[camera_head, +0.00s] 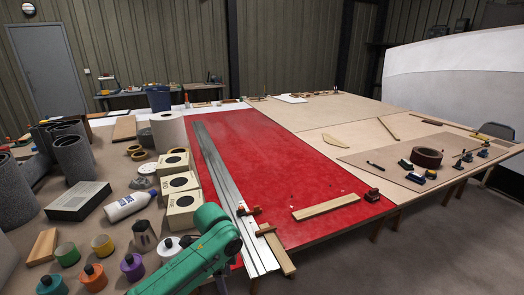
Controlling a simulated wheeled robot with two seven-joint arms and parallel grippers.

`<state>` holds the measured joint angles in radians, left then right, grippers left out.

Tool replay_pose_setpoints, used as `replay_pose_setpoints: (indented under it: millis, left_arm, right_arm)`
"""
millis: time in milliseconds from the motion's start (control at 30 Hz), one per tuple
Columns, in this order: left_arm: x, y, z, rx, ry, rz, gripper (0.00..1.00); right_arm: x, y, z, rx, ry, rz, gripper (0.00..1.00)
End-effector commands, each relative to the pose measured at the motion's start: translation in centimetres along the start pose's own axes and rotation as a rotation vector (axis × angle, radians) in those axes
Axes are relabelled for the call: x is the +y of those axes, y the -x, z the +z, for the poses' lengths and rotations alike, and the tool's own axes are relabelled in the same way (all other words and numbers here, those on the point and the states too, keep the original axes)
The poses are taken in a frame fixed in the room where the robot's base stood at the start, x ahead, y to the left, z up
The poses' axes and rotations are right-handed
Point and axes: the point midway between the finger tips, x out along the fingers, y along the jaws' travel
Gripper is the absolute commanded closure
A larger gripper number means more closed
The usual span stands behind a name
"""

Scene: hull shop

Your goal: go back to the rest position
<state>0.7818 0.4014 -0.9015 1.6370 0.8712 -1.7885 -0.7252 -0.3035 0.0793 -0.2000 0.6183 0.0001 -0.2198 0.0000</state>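A green link of one of my arms (195,255) reaches in from the bottom edge, in front of the near end of the long table. I cannot tell from this view which arm it is. Neither of my grippers shows in the head view, so whether they are open, shut or holding anything is hidden.
A red sheet (275,165) covers part of the long table, with a metal straightedge (225,180) and a wooden strip (326,206) on it. Bottles, jars, boxes and rolls crowd the left table. Open floor (450,245) lies at the right.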

Motion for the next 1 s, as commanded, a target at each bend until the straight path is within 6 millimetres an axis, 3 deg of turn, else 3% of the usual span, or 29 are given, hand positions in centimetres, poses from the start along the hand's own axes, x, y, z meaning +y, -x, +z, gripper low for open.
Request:
replay_pose_setpoints:
  millis: [167,333,467,567,667,767,900,1000]
  left_arm:
    - [-0.9,-4.2,0.5,0.076,0.178,-0.023,0.36]
    - [-1.3,-9.7,2.0,0.14,0.397,-0.052,0.36]
    - [-0.3,-15.1,4.0,0.17,0.589,-0.073,0.36]
    - [1.7,-20.0,6.3,0.175,0.747,-0.09,0.36]
    - [5.8,-25.9,9.1,0.161,0.921,-0.105,0.36]
    - [12.3,-31.8,12.2,0.126,1.087,-0.119,0.36]
    - [23.6,-37.8,15.2,0.067,1.256,-0.122,0.36]
    - [31.5,-40.1,16.2,0.033,1.333,-0.111,0.36]
  right_arm:
    - [0.0,0.0,-0.1,0.002,0.0,0.0,0.5]
    - [0.2,-0.1,-1.1,0.016,0.0,0.003,0.5]
    - [0.2,-0.1,-1.1,0.017,0.0,0.003,0.5]
    - [0.1,-0.1,-0.7,0.011,0.0,0.002,0.5]
    - [0.0,-0.1,-0.1,0.002,0.0,0.0,0.5]
    - [0.0,-0.1,-0.1,0.001,0.0,0.0,0.5]
    - [0.0,-0.2,-0.1,0.002,0.0,0.001,0.5]
    - [0.0,-0.2,-0.2,0.003,0.0,0.001,0.5]
